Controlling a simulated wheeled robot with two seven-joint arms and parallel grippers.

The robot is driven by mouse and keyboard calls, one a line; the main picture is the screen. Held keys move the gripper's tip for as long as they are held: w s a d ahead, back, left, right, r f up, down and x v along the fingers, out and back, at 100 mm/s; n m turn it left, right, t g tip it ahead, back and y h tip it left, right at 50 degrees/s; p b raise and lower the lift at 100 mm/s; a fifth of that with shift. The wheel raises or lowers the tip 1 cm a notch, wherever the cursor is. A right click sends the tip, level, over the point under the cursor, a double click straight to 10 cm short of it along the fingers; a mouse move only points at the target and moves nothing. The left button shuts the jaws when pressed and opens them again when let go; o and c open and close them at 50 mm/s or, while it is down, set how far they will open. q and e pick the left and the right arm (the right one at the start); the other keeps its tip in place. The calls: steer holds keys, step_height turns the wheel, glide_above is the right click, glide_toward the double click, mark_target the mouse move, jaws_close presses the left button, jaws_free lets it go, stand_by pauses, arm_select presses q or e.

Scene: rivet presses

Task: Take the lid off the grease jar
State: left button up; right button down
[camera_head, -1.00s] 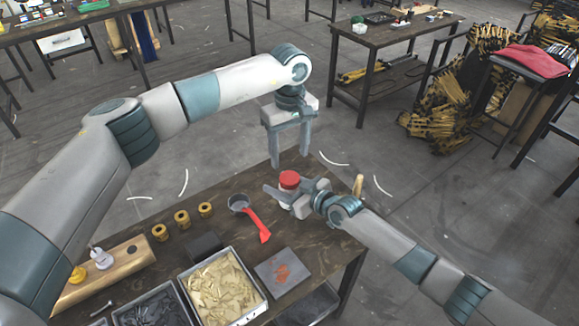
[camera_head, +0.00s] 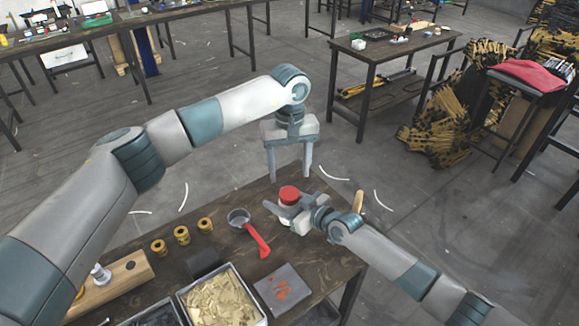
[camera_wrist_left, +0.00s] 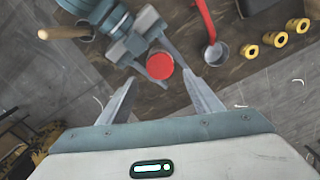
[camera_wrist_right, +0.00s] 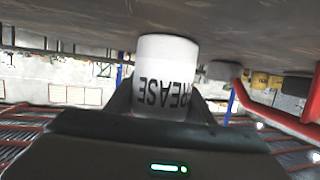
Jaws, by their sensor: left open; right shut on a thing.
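The grease jar (camera_head: 288,208) is white with a red lid (camera_head: 289,193) on top. It stands upright near the far edge of the dark wooden table. In the right wrist view, the jar (camera_wrist_right: 166,80) shows the word GREASE, upside down in the picture. My right gripper (camera_head: 287,209) is shut around the jar's white body from the right. My left gripper (camera_head: 290,178) is open and empty, pointing down above and behind the jar. In the left wrist view, the lid (camera_wrist_left: 159,65) lies just beyond and between the two spread fingertips (camera_wrist_left: 162,84), apart from them.
A grey ladle cup (camera_head: 238,217) with a red handle (camera_head: 257,241) lies left of the jar. Several brass bushings (camera_head: 182,234) stand farther left. A wooden handle (camera_head: 358,202) stands behind my right wrist. A bin of pale pieces (camera_head: 222,298) and a stained grey plate (camera_head: 283,288) are nearer.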

mark_target(290, 193)
arm_select(q)
steer(key=shift+f, duration=3.65)
steer(key=c, duration=1.1)
steer(key=shift+n, duration=0.3)
